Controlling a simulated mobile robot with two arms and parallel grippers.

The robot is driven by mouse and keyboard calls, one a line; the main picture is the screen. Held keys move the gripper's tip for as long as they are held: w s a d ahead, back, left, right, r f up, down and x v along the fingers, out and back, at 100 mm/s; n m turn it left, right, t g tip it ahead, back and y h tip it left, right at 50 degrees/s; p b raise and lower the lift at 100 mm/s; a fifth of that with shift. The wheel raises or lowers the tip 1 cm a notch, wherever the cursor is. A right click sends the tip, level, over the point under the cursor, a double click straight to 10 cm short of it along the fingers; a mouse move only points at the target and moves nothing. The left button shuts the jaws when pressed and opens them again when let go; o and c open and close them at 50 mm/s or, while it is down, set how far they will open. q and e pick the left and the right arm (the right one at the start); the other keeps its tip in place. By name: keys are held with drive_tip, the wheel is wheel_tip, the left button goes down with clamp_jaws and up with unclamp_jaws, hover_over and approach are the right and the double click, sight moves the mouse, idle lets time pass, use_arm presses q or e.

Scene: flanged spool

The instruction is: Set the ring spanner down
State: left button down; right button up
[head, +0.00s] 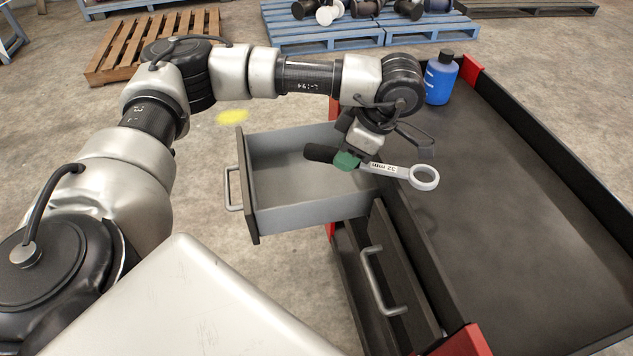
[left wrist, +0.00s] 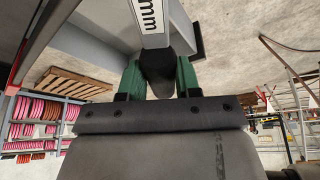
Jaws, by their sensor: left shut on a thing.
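The ring spanner (head: 391,171) has a black handle end, a silver shank marked "32 mm" and a round ring at its right end. My left gripper (head: 347,160) is shut on it near the dark handle and holds it up, roughly level, over the right part of the open drawer and the cabinet edge. In the left wrist view the green fingertips (left wrist: 160,80) sit on both sides of the spanner's dark handle (left wrist: 157,68), with the marked shank above. The ring is out of that view. My right gripper is not in view.
The open grey drawer (head: 290,215) looks empty. The cabinet's dark top (head: 520,200) is wide and mostly clear, with raised rims. A blue bottle (head: 440,80) stands at its far left corner. A lower drawer with a handle (head: 383,285) is partly out. Pallets (head: 150,45) lie behind.

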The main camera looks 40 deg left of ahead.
use_arm(q)
drive_tip(key=n, duration=0.1)
drive_tip(key=n+g+h, duration=0.1)
drive_tip(key=n, duration=0.1)
drive_tip(key=w+a+n, duration=0.1)
drive_tip(key=n, duration=0.1)
drive_tip(key=shift+w+a+f+g+b, duration=0.1)
drive_tip(key=shift+f+g+b, duration=0.05)
drive_tip(key=shift+g+b, duration=0.2)
drive_tip(key=w+a+m+t+h+b, duration=0.1)
drive_tip(key=w+a+m+t+h, duration=0.1)
drive_tip(key=m, duration=0.9)
drive_tip(key=w+a+r+m+t+h+b, duration=0.1)
drive_tip(key=a+m, duration=0.3)
drive_tip(key=m, duration=0.8)
drive_tip(key=w+a+r+m+t+h+b, duration=0.1)
drive_tip(key=w+a+m+t+h+b, duration=0.1)
drive_tip(key=m, duration=1)
drive_tip(key=shift+w+a+t+h, duration=0.45)
drive_tip(key=shift+t+h, duration=0.25)
drive_tip(key=shift+t, duration=0.25)
drive_tip(key=shift+s, duration=0.15)
